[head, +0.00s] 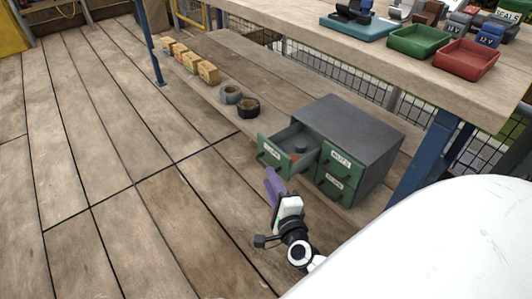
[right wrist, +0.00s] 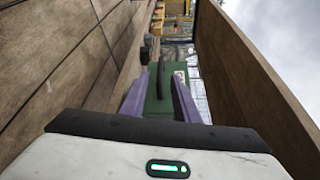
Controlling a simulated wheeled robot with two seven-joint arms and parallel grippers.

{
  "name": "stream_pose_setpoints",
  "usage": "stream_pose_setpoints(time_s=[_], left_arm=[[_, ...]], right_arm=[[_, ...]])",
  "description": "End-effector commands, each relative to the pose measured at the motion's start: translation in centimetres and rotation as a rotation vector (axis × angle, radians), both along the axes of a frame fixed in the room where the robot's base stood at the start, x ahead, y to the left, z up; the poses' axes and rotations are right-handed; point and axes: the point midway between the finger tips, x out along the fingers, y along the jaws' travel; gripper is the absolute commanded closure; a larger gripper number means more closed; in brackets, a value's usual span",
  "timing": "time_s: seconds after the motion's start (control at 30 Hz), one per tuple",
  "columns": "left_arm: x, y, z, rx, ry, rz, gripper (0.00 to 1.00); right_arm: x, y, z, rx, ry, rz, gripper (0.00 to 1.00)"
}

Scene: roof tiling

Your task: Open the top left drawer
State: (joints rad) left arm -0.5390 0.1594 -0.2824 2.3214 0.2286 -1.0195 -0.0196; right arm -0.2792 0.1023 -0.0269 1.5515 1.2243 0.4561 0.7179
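A grey cabinet (head: 362,128) with green drawer fronts stands on the low wooden shelf. Its top left drawer (head: 272,157) is pulled part of the way out, with small things inside and a label on its front. The two right drawers (head: 341,159) are shut; the lower left one is hidden. My right gripper (head: 273,181) is just in front of the open drawer. In the right wrist view its purple fingers (right wrist: 159,98) stand apart, with the dark handle (right wrist: 160,79) and green front between or just beyond them; contact cannot be told. My left gripper is out of view.
Two tape rolls (head: 239,100) and several small wooden blocks (head: 190,62) lie farther along the shelf. The workbench above (head: 390,70) carries a green tray (head: 419,41) and a red tray (head: 466,59). A blue leg (head: 418,163) stands right of the cabinet. The floor at left is clear.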

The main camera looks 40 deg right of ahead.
Motion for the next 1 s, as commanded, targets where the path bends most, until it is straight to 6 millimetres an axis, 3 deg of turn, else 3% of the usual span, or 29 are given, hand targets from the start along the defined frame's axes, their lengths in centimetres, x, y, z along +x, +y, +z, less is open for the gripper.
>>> stream_pose_setpoints(time_s=[0.1, 0.3, 0.83, 1.0], left_arm=[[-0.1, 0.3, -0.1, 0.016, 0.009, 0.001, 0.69], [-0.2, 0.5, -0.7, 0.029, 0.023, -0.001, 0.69], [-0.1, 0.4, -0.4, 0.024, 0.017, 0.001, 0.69], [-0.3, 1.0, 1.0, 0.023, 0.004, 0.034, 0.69]], right_arm=[[-1.7, 0.6, 0.2, 0.001, 0.002, 0.0, 0.72], [-2.8, 1.1, 0.3, 0.002, -0.001, 0.001, 0.72], [-2.7, 1.1, 0.3, 0.001, 0.0, 0.0, 0.72], [-2.7, 1.1, 2.6, 0.001, -0.001, 0.0, 0.72]])
